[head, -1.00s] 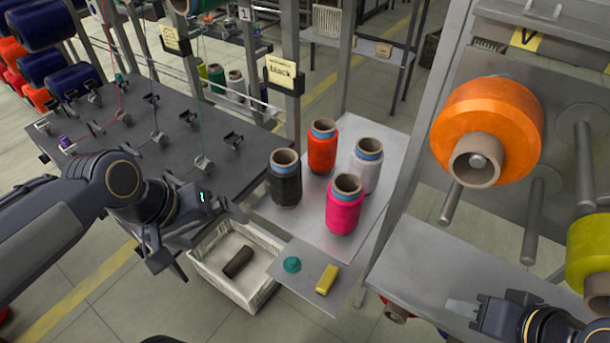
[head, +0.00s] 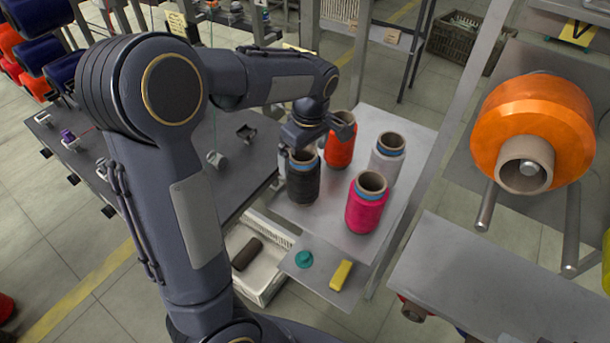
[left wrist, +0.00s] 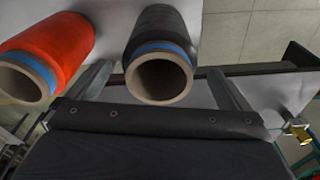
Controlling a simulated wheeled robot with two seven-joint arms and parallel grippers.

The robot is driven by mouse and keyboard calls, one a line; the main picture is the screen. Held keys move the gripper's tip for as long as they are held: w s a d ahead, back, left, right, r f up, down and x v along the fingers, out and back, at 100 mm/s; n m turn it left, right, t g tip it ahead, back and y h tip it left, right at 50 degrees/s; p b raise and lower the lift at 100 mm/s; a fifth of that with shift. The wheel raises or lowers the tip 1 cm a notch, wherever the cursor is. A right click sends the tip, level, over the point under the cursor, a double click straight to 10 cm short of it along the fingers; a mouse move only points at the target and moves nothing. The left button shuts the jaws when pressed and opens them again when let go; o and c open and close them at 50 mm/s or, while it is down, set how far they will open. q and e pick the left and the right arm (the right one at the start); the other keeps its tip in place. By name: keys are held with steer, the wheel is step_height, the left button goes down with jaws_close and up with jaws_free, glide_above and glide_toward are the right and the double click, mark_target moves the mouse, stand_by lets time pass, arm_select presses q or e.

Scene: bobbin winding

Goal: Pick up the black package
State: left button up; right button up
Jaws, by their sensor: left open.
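The black package (head: 303,184) is an upright cone-tube spool of black yarn with a blue band and a brown core. It stands on the grey shelf, at the left of a group of spools. My left gripper (head: 306,146) is open, just above and behind its top. In the left wrist view the black package (left wrist: 162,30) lies between the two open fingers, with its hollow core end facing the camera. I cannot tell whether a finger touches it. My right gripper is out of view.
A red spool (head: 340,143) stands close behind the black one, near my left gripper. A white spool (head: 386,160) and a pink spool (head: 366,206) stand to the right. A white crate (head: 268,283), a teal object (head: 303,259) and a yellow block (head: 341,275) lie in front.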

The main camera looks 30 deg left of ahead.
mark_target(303, 160)
arm_select(q)
steer(key=shift+w+a+f, duration=0.1)
steer(key=shift+a+f, duration=0.05)
steer(key=shift+f, duration=0.6)
steer(key=shift+a+f, duration=0.1)
steer(key=shift+f, duration=0.65)
steer(key=shift+c, duration=0.4)
steer(key=c, duration=1.4)
steer(key=shift+r, duration=0.1)
